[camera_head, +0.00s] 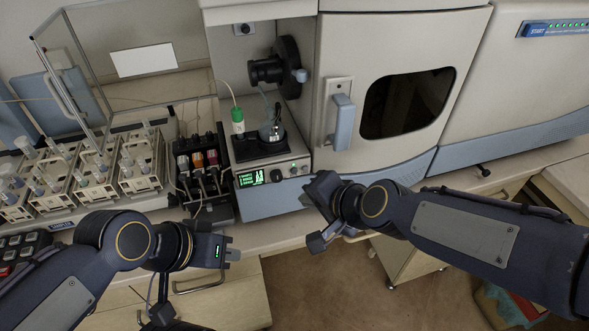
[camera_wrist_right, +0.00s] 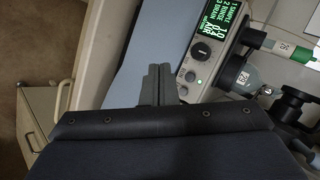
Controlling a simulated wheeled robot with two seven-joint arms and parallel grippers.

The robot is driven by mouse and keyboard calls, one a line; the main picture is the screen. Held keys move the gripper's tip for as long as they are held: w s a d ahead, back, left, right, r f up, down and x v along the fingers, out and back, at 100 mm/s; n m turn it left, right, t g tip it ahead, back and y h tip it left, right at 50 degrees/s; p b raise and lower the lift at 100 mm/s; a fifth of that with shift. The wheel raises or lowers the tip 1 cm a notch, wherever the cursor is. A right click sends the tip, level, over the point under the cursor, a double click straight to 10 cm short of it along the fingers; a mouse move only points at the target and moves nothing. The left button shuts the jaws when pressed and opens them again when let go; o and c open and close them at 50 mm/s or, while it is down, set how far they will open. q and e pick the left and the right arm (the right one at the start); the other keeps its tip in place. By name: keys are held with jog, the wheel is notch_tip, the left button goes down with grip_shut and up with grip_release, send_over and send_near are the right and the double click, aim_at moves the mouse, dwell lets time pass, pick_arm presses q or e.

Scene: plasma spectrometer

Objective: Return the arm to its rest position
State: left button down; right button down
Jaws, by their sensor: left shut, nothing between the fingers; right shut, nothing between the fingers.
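My right arm (camera_head: 465,235) reaches in from the right. Its gripper (camera_head: 316,243) is at the front of the bench, just right of and below the small grey unit with a green display (camera_head: 262,178). In the right wrist view the fingers (camera_wrist_right: 160,83) are pressed together with nothing between them; the display unit (camera_wrist_right: 207,55) is beyond them to the right. My left gripper (camera_head: 233,254) is at the bench's front edge, below the display unit, shut and empty.
A green-capped bottle (camera_head: 238,121) and a flask (camera_head: 271,130) stand on the display unit. The large instrument with a dark window (camera_head: 408,103) is behind my right arm. Drawers (camera_head: 225,300) are below the bench.

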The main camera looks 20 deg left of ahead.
jog(key=shift+s+d, duration=0.3)
jog(key=shift+s, duration=0.1)
jog(key=s+d+r+n, duration=0.1)
jog(key=d, duration=0.7)
jog(key=s+d+r, duration=0.2)
jog(key=d, duration=0.6)
jog(key=s+d+f+n+h, duration=0.1)
jog(key=s+d+f+h, duration=0.3)
jog(key=s+d, duration=0.7)
jog(key=d, duration=0.2)
jog(key=shift+d+n, duration=0.3)
jog(key=shift+d, duration=0.05)
